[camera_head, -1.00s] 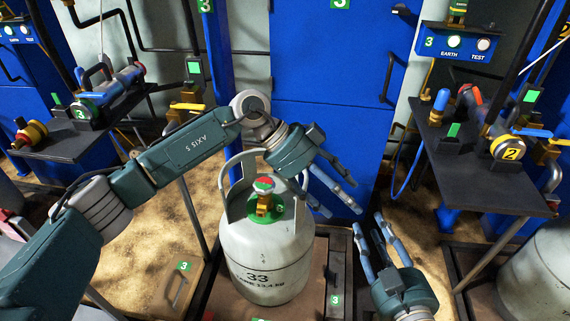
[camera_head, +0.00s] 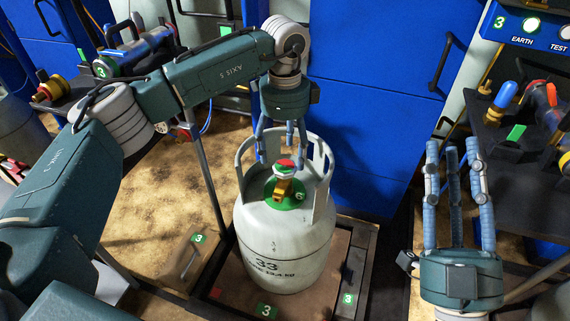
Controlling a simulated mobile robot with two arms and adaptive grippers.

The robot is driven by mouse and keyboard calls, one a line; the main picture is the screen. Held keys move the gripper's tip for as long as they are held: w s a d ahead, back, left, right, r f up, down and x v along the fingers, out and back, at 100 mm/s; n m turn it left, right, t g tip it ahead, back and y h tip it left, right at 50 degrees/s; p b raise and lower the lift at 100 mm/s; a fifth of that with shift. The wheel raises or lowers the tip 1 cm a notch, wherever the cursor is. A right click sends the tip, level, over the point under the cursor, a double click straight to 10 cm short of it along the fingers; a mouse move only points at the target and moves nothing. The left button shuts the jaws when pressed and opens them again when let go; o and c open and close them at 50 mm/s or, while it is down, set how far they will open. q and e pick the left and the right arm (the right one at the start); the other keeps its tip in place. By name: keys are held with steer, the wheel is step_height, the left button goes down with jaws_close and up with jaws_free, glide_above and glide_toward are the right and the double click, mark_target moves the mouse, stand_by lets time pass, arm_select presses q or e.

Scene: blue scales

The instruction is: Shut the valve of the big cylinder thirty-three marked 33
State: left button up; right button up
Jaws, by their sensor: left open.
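The big grey cylinder (camera_head: 285,236) marked 33 stands upright on a dark framed platform. Its valve (camera_head: 284,189) is brass on a green collar, topped by a red, white and green knob (camera_head: 286,167), inside the raised guard handles. My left gripper (camera_head: 278,158) points down from above, with its blue fingers apart just behind and above the knob; whether a finger touches it I cannot tell. My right gripper (camera_head: 455,152) is at the right with its fingers spread and pointing up, empty and apart from the cylinder.
A dark shelf (camera_head: 512,195) with a blue-capped nozzle (camera_head: 503,98) stands behind my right gripper. Another shelf with a nozzle (camera_head: 142,50) is at the upper left. Blue cabinets (camera_head: 375,90) rise behind the cylinder. The platform rim (camera_head: 362,270) surrounds its base.

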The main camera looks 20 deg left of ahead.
mark_target(285, 166)
arm_select(q)
step_height(285, 166, down, 4)
steer(key=shift+b, duration=0.4)
arm_select(e)
steer(key=s+r+t+y, duration=0.1)
steer(key=s+r+t, duration=0.2)
steer(key=s+r, duration=0.1)
steer(key=shift+s+d+r, duration=0.2)
steer(key=shift+d+r, duration=0.1)
arm_select(q)
steer(key=shift+c, duration=0.3)
steer(key=c, duration=1.1)
